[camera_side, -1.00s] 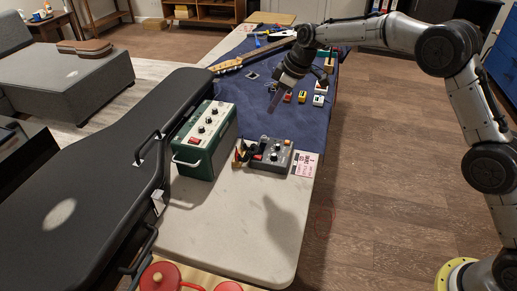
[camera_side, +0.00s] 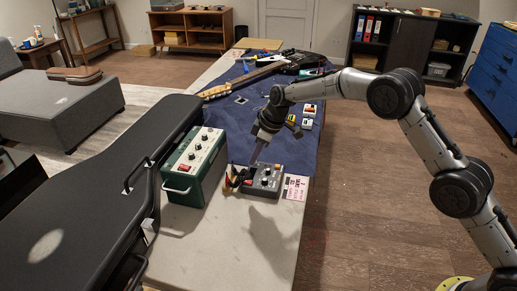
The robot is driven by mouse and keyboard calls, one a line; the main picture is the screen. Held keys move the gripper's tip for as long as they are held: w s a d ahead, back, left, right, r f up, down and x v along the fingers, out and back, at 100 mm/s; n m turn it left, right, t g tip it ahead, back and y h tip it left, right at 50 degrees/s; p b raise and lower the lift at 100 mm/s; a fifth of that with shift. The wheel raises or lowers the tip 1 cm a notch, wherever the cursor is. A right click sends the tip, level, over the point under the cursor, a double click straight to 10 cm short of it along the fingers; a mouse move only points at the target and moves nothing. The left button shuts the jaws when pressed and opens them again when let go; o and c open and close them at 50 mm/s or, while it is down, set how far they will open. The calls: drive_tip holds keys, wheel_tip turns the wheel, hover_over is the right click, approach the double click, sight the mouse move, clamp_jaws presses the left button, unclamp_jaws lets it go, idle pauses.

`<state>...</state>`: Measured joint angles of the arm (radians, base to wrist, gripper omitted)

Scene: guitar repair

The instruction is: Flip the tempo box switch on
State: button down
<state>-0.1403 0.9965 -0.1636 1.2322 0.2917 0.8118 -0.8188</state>
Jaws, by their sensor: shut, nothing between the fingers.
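A dark grey box (camera_side: 261,180) with several knobs and a small red switch lies on the table, just right of the green box. A green box (camera_side: 207,183) with a pale top panel, knobs, a red switch and a side handle stands beside it. No label is readable, so I cannot tell for sure which one is the tempo box. My gripper (camera_side: 255,160) is shut and empty, pointing down above the back edge of the grey box. Whether its tip touches the box cannot be told. The exact switch position is too small to see.
A black guitar case (camera_side: 85,205) lies along the left. A blue cloth (camera_side: 215,125) bears a guitar (camera_side: 240,84) and several small pedals (camera_side: 309,110) behind the boxes. A pink-and-white card (camera_side: 296,187) lies right of the grey box. The table front (camera_side: 215,245) is clear.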

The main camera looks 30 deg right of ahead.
sight(246, 181)
drive_tip(key=x, duration=0.8)
drive_tip(key=shift+s+d+f, duration=0.15)
drive_tip(key=shift+s+d, duration=0.05)
drive_tip(key=shift+s, duration=0.05)
drive_tip(key=shift+w+a+f, duration=0.1)
drive_tip(key=shift+w+f, duration=0.05)
drive_tip(key=shift+f, duration=0.2)
